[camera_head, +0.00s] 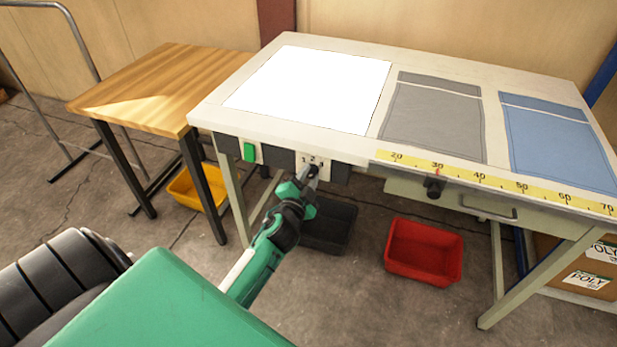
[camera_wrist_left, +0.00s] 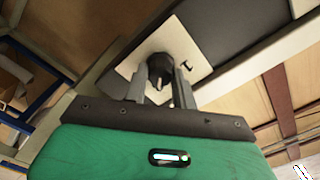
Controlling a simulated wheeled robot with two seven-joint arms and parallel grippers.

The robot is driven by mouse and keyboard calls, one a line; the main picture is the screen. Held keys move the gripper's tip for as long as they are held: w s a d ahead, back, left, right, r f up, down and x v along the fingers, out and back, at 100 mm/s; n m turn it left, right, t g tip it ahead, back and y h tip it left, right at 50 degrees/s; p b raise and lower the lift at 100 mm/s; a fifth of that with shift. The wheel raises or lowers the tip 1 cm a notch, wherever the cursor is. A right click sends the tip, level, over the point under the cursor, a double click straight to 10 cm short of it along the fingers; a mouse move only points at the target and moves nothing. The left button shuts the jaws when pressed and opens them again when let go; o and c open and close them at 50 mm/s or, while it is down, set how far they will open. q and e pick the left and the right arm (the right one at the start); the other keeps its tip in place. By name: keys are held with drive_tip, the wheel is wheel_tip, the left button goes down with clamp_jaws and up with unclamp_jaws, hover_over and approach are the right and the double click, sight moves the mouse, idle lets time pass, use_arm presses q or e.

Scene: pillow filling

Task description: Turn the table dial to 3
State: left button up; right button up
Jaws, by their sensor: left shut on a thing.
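The table dial is a dark knob on a small white plate (camera_head: 301,158) marked with numerals, on the front edge of the light table (camera_head: 225,114). My left gripper (camera_head: 309,174) is at the dial and mostly hides it in the head view. In the left wrist view the dark dial knob (camera_wrist_left: 160,66) sits between the two fingers of my left gripper (camera_wrist_left: 161,82), which is shut on it. The white plate (camera_wrist_left: 192,48) shows behind the knob. Which number the dial points to cannot be told. My right gripper is not in view.
A green button (camera_head: 249,152) is left of the dial. A yellow ruler (camera_head: 480,180) and a dark knob (camera_head: 434,187) are to the right. Red (camera_head: 424,252), dark grey (camera_head: 328,226) and yellow (camera_head: 197,188) bins are below. A wooden table (camera_head: 165,85) stands at left.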

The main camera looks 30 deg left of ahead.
use_arm(q)
drive_tip(key=o, duration=1)
drive_tip(key=b+v, duration=0.1)
drive_tip(key=v, duration=1.2)
drive_tip(key=shift+s+d, duration=0.2)
drive_tip(key=shift+s, duration=0.15)
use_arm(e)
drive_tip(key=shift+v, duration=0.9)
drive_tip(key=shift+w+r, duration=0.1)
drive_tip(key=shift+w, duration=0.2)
